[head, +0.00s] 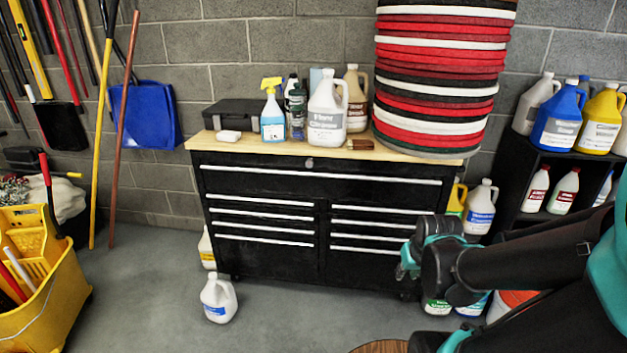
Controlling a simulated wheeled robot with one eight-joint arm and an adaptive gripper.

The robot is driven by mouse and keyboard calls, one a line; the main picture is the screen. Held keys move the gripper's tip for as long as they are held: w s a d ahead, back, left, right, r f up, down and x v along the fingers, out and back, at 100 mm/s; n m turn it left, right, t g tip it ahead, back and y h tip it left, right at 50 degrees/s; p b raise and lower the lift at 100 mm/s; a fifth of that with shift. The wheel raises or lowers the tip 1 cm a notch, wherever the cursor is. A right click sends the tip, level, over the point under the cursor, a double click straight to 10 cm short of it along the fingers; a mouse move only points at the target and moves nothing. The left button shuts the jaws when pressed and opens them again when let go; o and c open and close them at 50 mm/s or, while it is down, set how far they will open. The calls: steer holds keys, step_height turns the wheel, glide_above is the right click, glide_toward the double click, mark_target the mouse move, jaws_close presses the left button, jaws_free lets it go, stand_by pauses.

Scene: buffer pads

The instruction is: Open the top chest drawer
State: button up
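A black tool chest (265,270) with a light wooden top stands against the grey block wall in the head view. Its top drawer (320,185) is wide, spans the front and looks shut. A long pale handle strip runs along the upper edge of this drawer, with a small round lock above it. My gripper (404,264) is at the right, in front of the chest's lower right drawers in the picture and below the top drawer. It appears apart from the handle. Its fingers are small and partly hidden, so I cannot tell their opening.
Bottles, a black case (245,113) and a tall stack of round pads (440,75) stand on the chest top. A white jug (219,299) is on the floor before the chest. A yellow mop bucket (60,290) is at left, a bottle shelf (545,185) at right.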

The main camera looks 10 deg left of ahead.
steer(key=w+a+r+n+t, duration=0.1)
steer(key=w+a+n, duration=0.15)
steer(key=w, duration=0.35)
steer(key=w+a+r+n+t, duration=0.1)
steer(key=w+a+n+t, duration=0.15)
steer(key=w, duration=0.25)
steer(key=n+t+y, duration=0.5)
steer(key=n+t, duration=0.1)
steer(key=n, duration=0.9)
glide_toward(316, 175)
steer(key=shift+t+y, duration=0.25)
steer(key=shift+y, duration=0.05)
steer(key=x, duration=0.9)
steer(key=shift+w+f, duration=0.2)
steer(key=shift+f, duration=0.15)
jaws_close()
